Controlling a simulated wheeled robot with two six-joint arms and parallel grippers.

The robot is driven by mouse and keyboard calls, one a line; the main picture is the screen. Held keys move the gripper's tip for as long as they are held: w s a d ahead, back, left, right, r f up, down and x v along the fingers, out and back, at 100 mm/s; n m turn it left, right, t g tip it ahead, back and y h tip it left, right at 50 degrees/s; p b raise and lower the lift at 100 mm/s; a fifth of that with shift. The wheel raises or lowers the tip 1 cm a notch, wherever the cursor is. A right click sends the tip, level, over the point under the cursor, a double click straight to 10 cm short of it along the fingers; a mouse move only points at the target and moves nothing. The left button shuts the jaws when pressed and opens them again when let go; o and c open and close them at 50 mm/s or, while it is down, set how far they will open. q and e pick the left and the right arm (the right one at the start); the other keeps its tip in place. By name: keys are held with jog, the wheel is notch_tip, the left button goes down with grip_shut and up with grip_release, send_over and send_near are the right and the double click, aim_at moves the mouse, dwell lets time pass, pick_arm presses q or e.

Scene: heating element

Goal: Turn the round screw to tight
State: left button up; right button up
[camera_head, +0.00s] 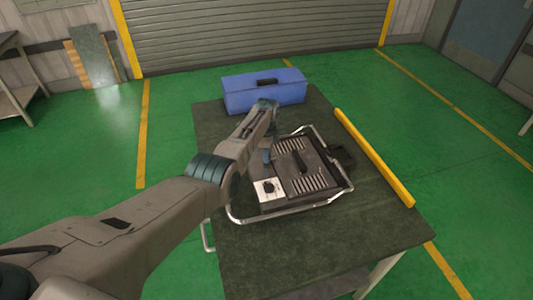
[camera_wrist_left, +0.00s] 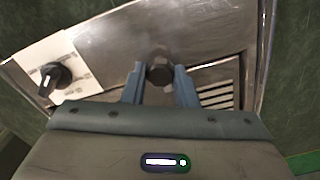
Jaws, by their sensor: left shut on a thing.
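The heating element (camera_head: 303,165) is a dark box with slotted vents and a metal tube frame, lying on the table. My left gripper (camera_head: 266,158) reaches down to its left side. In the left wrist view, the round screw (camera_wrist_left: 159,69) is a small dark round knob on the metal face. The two blue-grey fingertips of the left gripper (camera_wrist_left: 160,80) are on either side of it, shut on it. In the head view, the gripper and arm hide the screw. My right gripper is not in view.
A black dial on a white plate (camera_head: 269,189) is close to the left gripper, and also shows in the wrist view (camera_wrist_left: 55,76). A blue toolbox (camera_head: 264,91) stands behind. A yellow bar (camera_head: 374,157) lies along the right. The front of the table (camera_head: 330,238) is clear.

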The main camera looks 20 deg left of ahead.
pick_arm(q)
jog(key=o, duration=1)
jog(key=shift+r, duration=0.1)
jog(key=shift+r, duration=0.5)
notch_tip(320, 180, up, 10)
jog(key=b, duration=0.1)
jog(key=shift+f, duration=0.1)
